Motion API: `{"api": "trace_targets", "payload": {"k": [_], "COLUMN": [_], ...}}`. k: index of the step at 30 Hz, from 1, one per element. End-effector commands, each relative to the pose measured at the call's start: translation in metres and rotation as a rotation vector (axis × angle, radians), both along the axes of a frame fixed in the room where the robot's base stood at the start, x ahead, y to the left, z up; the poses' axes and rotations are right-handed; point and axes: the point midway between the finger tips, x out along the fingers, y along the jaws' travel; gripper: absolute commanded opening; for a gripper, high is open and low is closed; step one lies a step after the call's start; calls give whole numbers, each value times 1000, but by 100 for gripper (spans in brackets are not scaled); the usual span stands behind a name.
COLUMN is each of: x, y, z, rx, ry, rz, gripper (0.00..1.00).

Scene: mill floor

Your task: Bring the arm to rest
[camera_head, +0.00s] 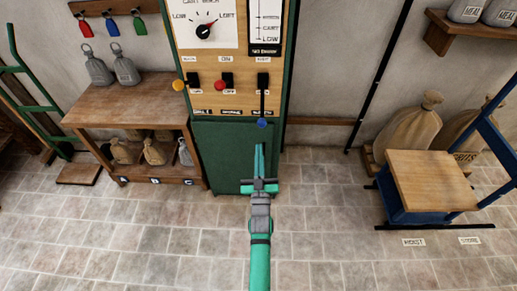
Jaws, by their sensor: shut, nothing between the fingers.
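My arm reaches up from the bottom middle of the picture, green with grey joints. My gripper (259,160) is shut and empty. Its fingers point away from me toward the green lower front of the control cabinet (228,165). The fingertips show just below the blue lever knob (262,124) in the picture; I cannot tell how far apart they are. The panel also carries a yellow knob (178,85), a red knob (219,86) and a round dial (204,31) whose pointer is turned toward LOFT.
A wooden bench (135,104) with grey sacks on top and sacks below stands left of the cabinet. A blue cart (432,181) with a wooden top stands at right, before large sacks (408,130). A green hand truck (38,90) is far left. The tiled floor in front is clear.

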Motion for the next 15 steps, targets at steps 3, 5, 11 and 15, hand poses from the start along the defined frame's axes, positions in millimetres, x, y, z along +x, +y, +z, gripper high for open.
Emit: {"api": "trace_targets", "payload": {"k": [3,5,11,15], "x": [0,0,0,-4], "y": [2,2,2,4], "z": [0,0,0,-2], "rx": [0,0,-1,4], "ry": [-1,0,0,5], "rz": [2,3,4,4], "gripper": [0,0,0,0]}}
